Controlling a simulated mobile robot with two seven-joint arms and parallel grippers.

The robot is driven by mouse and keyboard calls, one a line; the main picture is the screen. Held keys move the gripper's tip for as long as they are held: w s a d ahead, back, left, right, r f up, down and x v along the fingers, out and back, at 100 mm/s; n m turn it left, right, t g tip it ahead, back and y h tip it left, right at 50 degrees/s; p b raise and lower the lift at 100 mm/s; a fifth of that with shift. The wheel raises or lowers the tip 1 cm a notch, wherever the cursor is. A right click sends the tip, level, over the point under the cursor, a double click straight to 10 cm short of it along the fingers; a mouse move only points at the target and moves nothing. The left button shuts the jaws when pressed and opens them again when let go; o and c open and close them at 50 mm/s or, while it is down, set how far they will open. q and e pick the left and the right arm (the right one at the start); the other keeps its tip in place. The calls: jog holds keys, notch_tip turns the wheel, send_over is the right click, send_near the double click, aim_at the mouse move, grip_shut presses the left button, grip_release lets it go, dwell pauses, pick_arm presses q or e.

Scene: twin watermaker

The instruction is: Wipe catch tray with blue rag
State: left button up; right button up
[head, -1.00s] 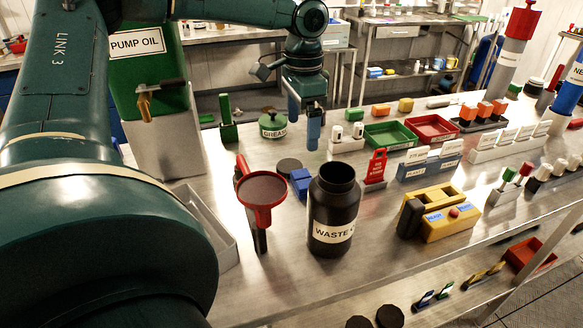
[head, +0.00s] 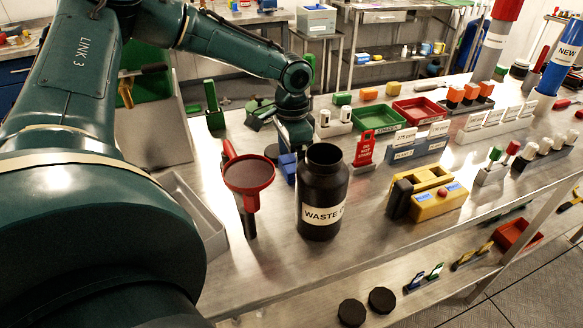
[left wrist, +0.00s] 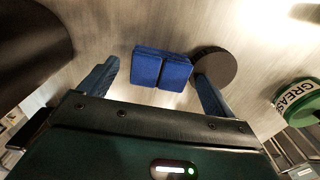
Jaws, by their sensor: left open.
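The blue rag (head: 286,166) is a small folded block on the steel table, behind the red funnel and the black bottle. In the left wrist view the blue rag (left wrist: 161,68) lies just beyond and between my spread fingertips. My left gripper (head: 293,148) is low over the table at the rag; its fingertips are mostly hidden in the head view. In the left wrist view my left gripper (left wrist: 157,74) is open and empty. The catch tray (head: 196,212) is a grey shallow tray at the left, partly hidden by my arm. My right gripper is not in view.
A dark disc (left wrist: 215,67) lies right beside the rag, close to one finger. The green grease tub (left wrist: 299,101) stands further right. The red funnel (head: 249,173) and black waste bottle (head: 323,192) stand in front of the rag. The pump oil container stands behind the tray.

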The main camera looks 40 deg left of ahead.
pick_arm(q)
jog(key=shift+s+f, duration=0.15)
jog(key=shift+f, duration=0.05)
jog(key=shift+c, duration=0.2)
jog(key=shift+s+d+f, duration=0.1)
jog(key=shift+s+f, duration=0.05)
jog(key=c, duration=1)
jog(key=shift+c, duration=0.2)
